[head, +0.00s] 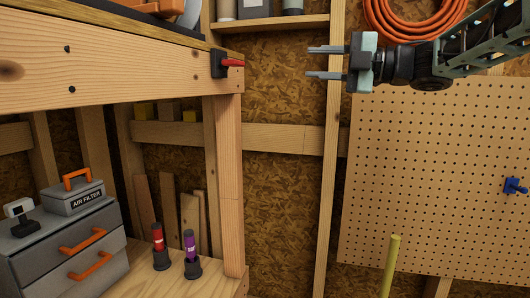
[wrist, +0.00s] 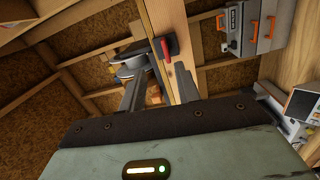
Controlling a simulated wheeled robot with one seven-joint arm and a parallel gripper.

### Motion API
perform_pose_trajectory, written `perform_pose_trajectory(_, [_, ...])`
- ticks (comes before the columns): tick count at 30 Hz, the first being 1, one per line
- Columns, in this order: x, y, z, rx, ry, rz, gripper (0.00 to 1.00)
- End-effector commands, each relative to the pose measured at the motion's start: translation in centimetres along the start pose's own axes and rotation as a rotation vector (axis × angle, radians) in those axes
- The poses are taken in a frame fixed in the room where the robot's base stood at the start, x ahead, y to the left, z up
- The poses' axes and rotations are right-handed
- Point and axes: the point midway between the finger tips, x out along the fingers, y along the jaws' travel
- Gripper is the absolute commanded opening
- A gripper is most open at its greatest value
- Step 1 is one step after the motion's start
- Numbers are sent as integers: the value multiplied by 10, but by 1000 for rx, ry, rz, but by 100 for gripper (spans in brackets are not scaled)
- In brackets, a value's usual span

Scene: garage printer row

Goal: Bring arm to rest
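My gripper (head: 310,62) is raised at the upper right of the head view, with its fingers pointing left. The two fingers are apart with nothing between them. My arm runs from the gripper to the upper right edge. In the wrist view my gripper (wrist: 159,85) also shows two separated, empty fingers. The red lever (head: 232,63) on a black mount is at the bench corner, left of the fingertips and apart from them. It also shows beyond the fingers in the wrist view (wrist: 167,50).
A wooden bench (head: 150,80) stands at left. An orange coiled hose (head: 410,28) hangs near my arm, above a pegboard (head: 440,170). A grey drawer unit (head: 70,255) and red and purple tubes (head: 190,245) are below. The space left of my fingertips is open up to the bench corner.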

Motion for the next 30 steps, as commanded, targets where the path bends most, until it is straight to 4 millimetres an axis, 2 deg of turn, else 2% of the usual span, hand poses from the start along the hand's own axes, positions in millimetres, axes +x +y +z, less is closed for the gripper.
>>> perform_pose_trajectory(4, [29,-19,1,218,-189,73,33])
perform_pose_trajectory(7, [42,-54,0,432,-362,82,33])
perform_pose_trajectory(10, [43,-106,-11,655,-541,39,33])
perform_pose_trajectory(13, [34,-169,-38,872,-722,-55,33])
perform_pose_trajectory(15, [20,-212,-62,1002,-840,-139,33])
perform_pose_trajectory(17, [6,-246,-86,1099,-935,-217,33])
perform_pose_trajectory(21, [-35,-315,-149,1282,-1143,-418,33])
perform_pose_trajectory(25, [-79,-360,-210,1403,-1318,-611,33])
perform_pose_trajectory(27, [-101,-376,-239,1448,-1397,-702,33])
perform_pose_trajectory(30, [-126,-390,-269,1490,-1483,-803,33])
